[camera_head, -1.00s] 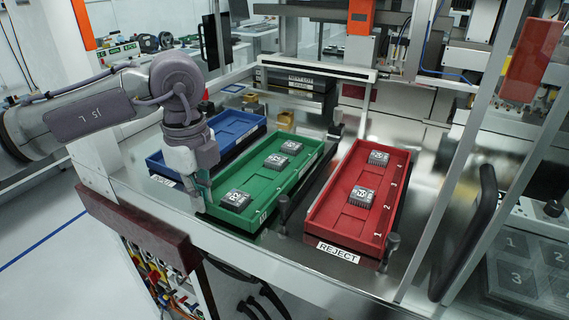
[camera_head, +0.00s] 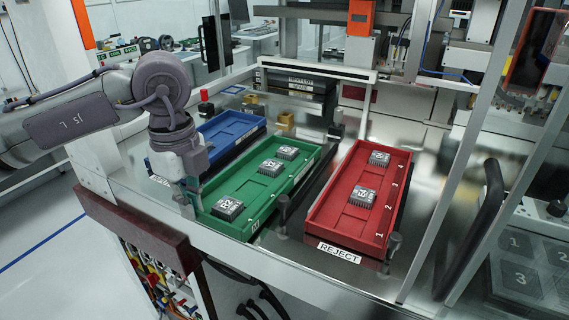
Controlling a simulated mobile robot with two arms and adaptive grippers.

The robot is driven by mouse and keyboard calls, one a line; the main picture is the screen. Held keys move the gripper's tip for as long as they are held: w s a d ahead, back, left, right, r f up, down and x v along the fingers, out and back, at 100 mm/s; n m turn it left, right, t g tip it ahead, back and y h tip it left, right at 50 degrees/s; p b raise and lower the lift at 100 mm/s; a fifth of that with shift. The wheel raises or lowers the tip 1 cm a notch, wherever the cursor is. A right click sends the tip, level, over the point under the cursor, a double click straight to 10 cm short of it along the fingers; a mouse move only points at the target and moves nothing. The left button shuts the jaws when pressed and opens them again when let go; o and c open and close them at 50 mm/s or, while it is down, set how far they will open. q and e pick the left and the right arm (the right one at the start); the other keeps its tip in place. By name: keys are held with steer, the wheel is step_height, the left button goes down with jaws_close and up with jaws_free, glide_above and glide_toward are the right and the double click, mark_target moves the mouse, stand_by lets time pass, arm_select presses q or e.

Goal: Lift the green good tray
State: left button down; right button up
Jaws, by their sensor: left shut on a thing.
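The green good tray (camera_head: 241,188) is a long, shallow tray in the middle-left of the head view. It holds several dark finned chips with white-marked tops: one at the near end (camera_head: 228,208) and two farther back. My left gripper (camera_head: 191,203) is at the tray's near left corner, pointing down and shut on the tray's left wall. The fingertips are small and partly hidden, so the contact is hard to see. I cannot tell whether the tray is clear of the surface. My right gripper is not in view.
A red REJECT tray (camera_head: 339,228) with two chips stands to the right. A blue tray (camera_head: 222,135) stands behind my left gripper. Short metal posts (camera_head: 283,214) stand between the green and red trays. A dark red bar (camera_head: 140,232) edges the near left side.

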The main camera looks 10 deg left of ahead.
arm_select(q)
steer(key=shift+s+a+b, duration=0.3)
steer(key=shift+s, duration=0.5)
steer(key=shift+s+a+b, duration=0.25)
steer(key=shift+s+b, duration=0.1)
steer(key=shift+s, duration=0.45)
steer(key=shift+s+a+b, duration=0.3)
steer(key=shift+s, duration=0.5)
steer(key=shift+f, duration=0.1)
steer(key=shift+f+b, duration=0.1)
steer(key=shift+b, duration=0.3)
steer(key=c, duration=1.2)
jaws_free()
steer(key=shift+c, duration=0.2)
